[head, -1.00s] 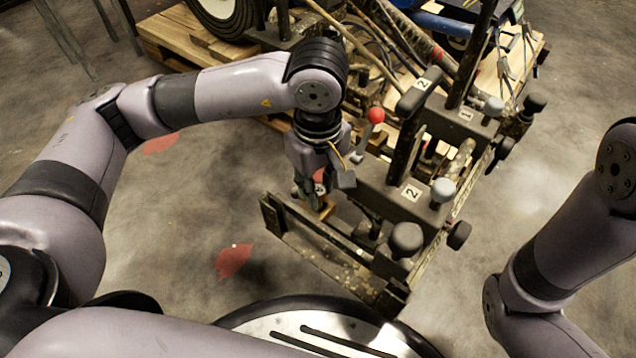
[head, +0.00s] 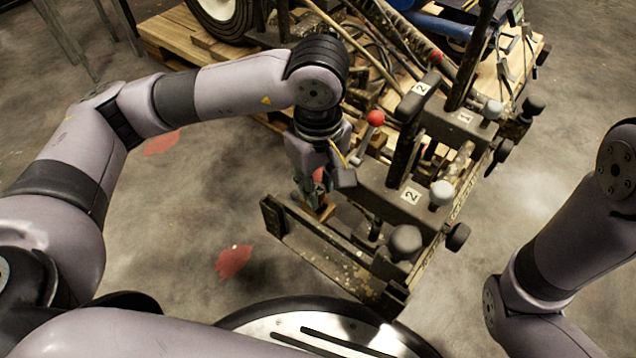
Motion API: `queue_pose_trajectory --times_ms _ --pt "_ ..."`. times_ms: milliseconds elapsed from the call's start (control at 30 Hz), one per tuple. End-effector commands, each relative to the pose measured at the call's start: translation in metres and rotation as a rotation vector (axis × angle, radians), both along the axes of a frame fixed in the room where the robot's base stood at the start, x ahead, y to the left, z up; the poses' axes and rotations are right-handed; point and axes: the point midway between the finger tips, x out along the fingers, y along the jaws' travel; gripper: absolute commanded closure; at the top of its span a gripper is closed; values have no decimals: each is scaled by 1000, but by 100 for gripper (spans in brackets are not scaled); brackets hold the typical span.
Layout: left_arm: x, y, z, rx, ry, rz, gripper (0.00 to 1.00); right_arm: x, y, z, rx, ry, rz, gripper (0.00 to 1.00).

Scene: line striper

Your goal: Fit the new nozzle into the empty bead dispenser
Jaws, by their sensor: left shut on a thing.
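My left gripper (head: 312,193) reaches down at the left side of the line striper's dark frame, near the front. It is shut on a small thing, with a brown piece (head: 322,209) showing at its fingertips. I take this for the nozzle, but the fingers hide most of it and I cannot tell whether it touches the frame. Two dark dispenser units stand to the right of the gripper, the nearer labelled 2 (head: 411,195) and the farther labelled 1 (head: 465,117). I cannot tell which is empty. My right gripper is out of view.
A red-knobbed lever (head: 375,118) stands close to the right of my left wrist. A paint-splashed metal rail (head: 318,250) runs along the front. Grey knobs (head: 405,241) stick out at the right. Wooden pallets (head: 170,38) lie behind.

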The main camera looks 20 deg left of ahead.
Motion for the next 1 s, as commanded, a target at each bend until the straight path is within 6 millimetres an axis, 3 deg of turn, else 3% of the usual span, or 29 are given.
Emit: queue_pose_trajectory --times_ms 367,400,700,933,1000 --pt "0 0 5 -2 -1 -1 100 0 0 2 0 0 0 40" --pt "0 0 5 -2 -1 -1 74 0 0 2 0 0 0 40" --pt "0 -1 5 -2 -1 -1 54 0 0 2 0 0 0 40" --pt "0 -1 5 -2 -1 -1 53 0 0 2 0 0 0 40" --pt "0 0 4 -1 0 -1 48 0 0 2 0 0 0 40"
